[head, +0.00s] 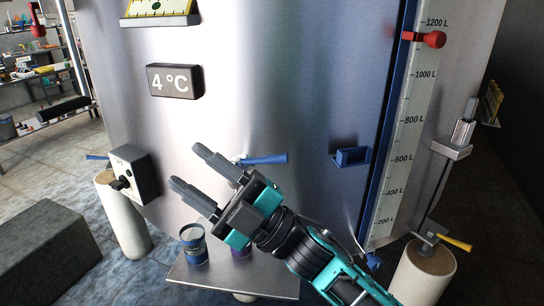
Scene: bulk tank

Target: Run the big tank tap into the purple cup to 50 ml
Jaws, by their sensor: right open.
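The big steel tank (290,80) fills most of the head view. A tap with a blue lever (265,159) is on its front; its lower part is hidden behind my right gripper (184,167). The gripper is open and empty, its two grey fingers pointing up and left in front of the tank. A purple cup (241,253) shows only in part, low behind the gripper, over a metal shelf (225,284). I cannot tell how full it is. My left gripper is out of view.
A blue and grey cup (193,244) stands on the shelf, left of the purple one. A grey box with a knob (134,175) is at the left. A blue bracket (350,156) and a litre scale (404,130) are on the tank's right. A dark block (40,245) lies at lower left.

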